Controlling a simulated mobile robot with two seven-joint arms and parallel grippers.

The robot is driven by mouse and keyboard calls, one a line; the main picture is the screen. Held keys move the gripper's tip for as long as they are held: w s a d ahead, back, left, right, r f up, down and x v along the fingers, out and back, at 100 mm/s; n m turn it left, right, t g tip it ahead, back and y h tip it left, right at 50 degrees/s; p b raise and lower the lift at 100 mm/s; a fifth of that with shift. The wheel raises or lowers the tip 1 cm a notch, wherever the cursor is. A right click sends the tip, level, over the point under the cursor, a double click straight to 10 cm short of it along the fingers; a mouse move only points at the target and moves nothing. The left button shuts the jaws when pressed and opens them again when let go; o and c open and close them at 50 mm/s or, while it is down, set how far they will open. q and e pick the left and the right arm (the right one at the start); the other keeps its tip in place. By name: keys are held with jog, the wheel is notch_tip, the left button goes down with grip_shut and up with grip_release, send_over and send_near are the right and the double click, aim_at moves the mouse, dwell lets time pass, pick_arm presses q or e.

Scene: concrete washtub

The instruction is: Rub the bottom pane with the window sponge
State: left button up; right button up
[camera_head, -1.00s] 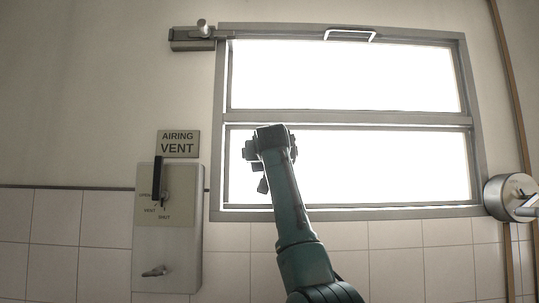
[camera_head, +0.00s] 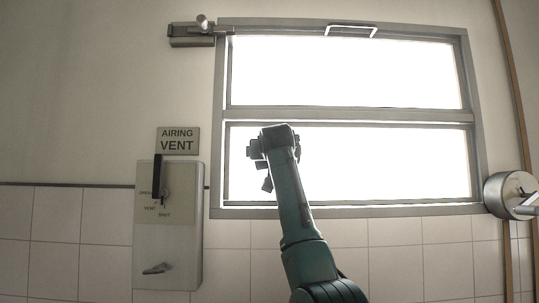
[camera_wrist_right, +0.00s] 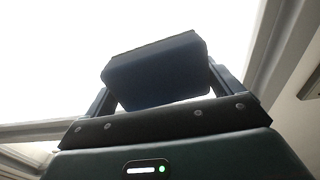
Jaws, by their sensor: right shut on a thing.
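The window's bottom pane (camera_head: 385,165) is bright white inside a grey frame, below a middle bar. My right gripper (camera_wrist_right: 160,92) is shut on the window sponge (camera_wrist_right: 155,72), a dark blue block with a darker top face, in the right wrist view. In the head view my right arm rises in front of the left part of the bottom pane, and the gripper end (camera_head: 259,165) is mostly hidden behind the wrist. I cannot tell whether the sponge touches the glass. My left gripper is not in view.
The top pane (camera_head: 340,75) has a white handle (camera_head: 351,30) on its upper edge. A grey control box (camera_head: 168,235) with levers hangs left of the window, under an "AIRING VENT" sign (camera_head: 177,140). A round metal fitting (camera_head: 507,194) sits at the lower right corner.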

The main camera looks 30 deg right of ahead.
aim_at(330, 155)
jog(key=shift+s+d, duration=0.75)
jog(key=shift+d, duration=0.35)
jog(key=shift+s+d, duration=0.7)
jog(key=shift+d, duration=0.5)
jog(key=shift+s+d, duration=0.75)
jog(key=shift+d, duration=0.5)
jog(key=shift+s+d, duration=0.7)
jog(key=shift+d, duration=0.5)
jog(key=shift+s+d, duration=0.4)
jog(key=shift+d, duration=0.3)
jog(key=shift+s+d+r, duration=0.1)
jog(key=shift+s+d, duration=0.35)
jog(key=shift+d, duration=0.25)
jog(key=shift+s+d, duration=0.4)
jog(key=shift+d, duration=0.3)
jog(key=shift+a, duration=0.1)
